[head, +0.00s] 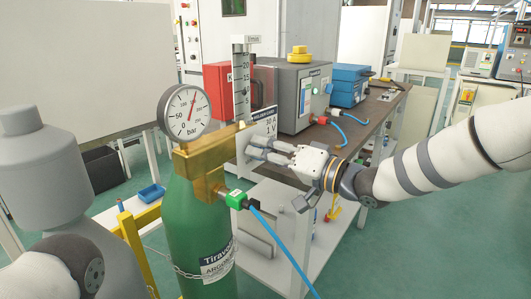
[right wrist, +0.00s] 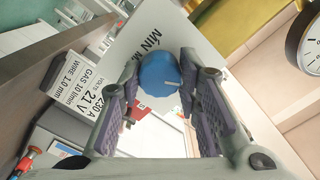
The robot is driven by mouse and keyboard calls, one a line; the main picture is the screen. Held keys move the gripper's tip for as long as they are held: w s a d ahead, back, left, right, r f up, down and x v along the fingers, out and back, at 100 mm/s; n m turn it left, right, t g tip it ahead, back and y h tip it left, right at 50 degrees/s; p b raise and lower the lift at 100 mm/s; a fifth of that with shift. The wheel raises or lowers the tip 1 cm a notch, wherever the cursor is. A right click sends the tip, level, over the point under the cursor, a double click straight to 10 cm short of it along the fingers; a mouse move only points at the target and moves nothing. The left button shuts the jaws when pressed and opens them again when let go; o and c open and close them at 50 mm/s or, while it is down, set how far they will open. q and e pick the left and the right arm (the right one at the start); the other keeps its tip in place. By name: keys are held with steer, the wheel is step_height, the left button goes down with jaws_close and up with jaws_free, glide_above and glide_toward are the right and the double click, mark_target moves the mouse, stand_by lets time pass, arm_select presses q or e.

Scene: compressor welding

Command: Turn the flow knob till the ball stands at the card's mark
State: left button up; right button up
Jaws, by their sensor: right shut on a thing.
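The flow knob (right wrist: 158,73) is a round blue knob with a pale line, in front of a grey plate lettered "MIN M…" in the right wrist view. My right gripper (right wrist: 160,82) is shut on it, one finger at each side. In the head view my right gripper (head: 250,149) reaches in from the right to the pale plate and its fingers hide the knob. The upright flow tube (head: 241,80) has a scale from 20 down to 5; I cannot make out the ball. The card (right wrist: 82,72) reads "GAS 10 l/min". My left gripper is out of view.
A brass regulator (head: 200,158) with a bar gauge (head: 184,110) tops the green gas cylinder (head: 197,225). A blue hose (head: 285,245) leaves it.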

steer(key=shift+f, duration=0.1)
steer(key=o, duration=1.1)
steer(key=shift+o, duration=0.2)
steer(key=v, duration=1.2)
